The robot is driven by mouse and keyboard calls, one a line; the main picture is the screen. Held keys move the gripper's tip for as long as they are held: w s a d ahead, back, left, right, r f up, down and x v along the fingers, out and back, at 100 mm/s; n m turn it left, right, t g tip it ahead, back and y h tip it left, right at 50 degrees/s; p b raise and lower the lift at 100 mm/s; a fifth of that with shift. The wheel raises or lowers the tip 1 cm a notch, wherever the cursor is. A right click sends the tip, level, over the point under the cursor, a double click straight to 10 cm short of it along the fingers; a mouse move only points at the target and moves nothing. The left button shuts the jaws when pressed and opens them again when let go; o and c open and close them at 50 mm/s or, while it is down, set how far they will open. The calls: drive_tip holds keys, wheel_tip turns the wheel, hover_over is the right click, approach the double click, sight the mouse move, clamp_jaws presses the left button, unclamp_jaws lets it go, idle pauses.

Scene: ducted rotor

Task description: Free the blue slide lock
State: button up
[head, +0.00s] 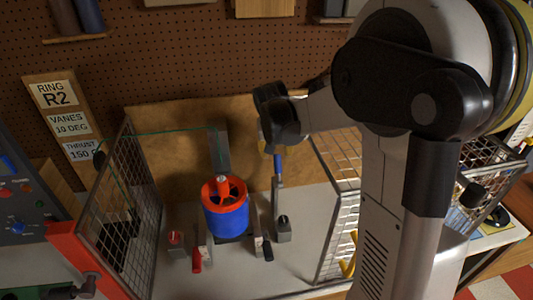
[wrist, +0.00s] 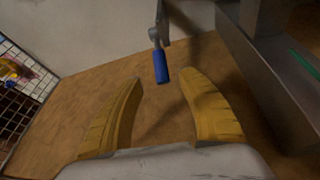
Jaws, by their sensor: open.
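The blue slide lock (head: 278,163) shows in the head view as a small blue grip on a grey upright post, right of the ducted rotor. In the wrist view the blue grip (wrist: 161,68) hangs from a grey metal rod, between the tips of my two yellow fingers. My gripper (wrist: 160,78) is open, with a gap on both sides of the grip. I cannot tell how far the grip is in depth from the fingertips. In the head view my gripper is mostly hidden behind my dark wrist.
The rotor, a blue duct with a red rim (head: 226,217), stands on the bench with a red-handled (head: 196,261) and a black-handled clamp (head: 268,251) at its base. Mesh guards (head: 128,190) flank it, and a wooden panel (head: 170,120) backs it. A grey bar (wrist: 265,75) runs close on the right in the wrist view.

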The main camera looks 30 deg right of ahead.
sight(278, 163)
drive_tip(key=b+x, duration=0.1)
drive_tip(key=x, duration=0.9)
drive_tip(key=shift+d+f+b, duration=0.1)
drive_tip(key=shift+f+b, duration=0.15)
drive_tip(key=shift+b, duration=0.1)
clamp_jaws()
